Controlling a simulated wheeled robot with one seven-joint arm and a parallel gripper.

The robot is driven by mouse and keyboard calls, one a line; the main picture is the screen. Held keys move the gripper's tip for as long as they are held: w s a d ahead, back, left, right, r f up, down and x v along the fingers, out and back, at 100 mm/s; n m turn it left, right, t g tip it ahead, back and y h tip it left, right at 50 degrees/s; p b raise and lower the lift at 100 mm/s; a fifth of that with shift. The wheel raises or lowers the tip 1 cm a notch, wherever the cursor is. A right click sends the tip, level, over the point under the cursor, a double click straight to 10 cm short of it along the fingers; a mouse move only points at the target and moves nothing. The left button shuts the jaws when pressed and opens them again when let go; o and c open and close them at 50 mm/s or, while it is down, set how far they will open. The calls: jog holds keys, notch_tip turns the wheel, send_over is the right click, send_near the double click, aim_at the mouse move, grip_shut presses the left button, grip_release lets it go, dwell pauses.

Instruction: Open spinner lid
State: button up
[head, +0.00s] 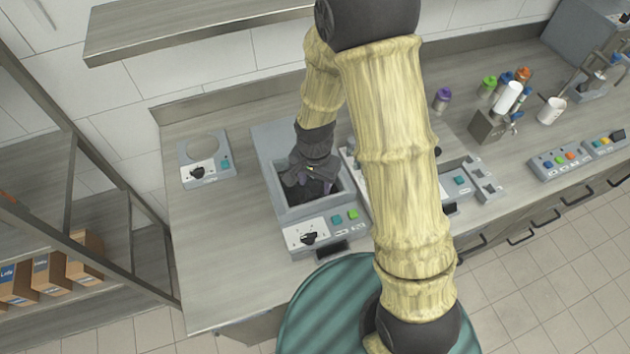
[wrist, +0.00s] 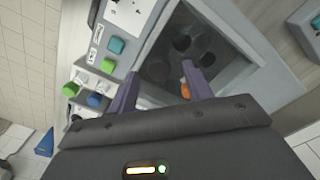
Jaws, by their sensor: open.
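The spinner (head: 266,170) is a grey box with a dark square recess, left of my forearm in the head view. Its front panel (head: 305,229) carries a black knob and two green and teal buttons. My gripper (head: 310,184) is over the recess and hides much of it. In the wrist view my gripper (wrist: 162,78) has its purple fingers apart, with nothing held between them. Beyond them is a dark, glassy square surface (wrist: 182,30) with round dark shapes in it, inside a grey frame. I cannot tell whether this is the lid, or whether the fingers touch it.
A smaller grey unit with a round plate (head: 206,150) stands to the left. Another grey machine (head: 468,183) is right of my forearm. Bottles (head: 442,98) and a white mug (head: 551,110) stand at the back right. The counter's left front (head: 220,260) is clear. A shelf (head: 180,30) hangs above.

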jog(key=shift+f, duration=0.6)
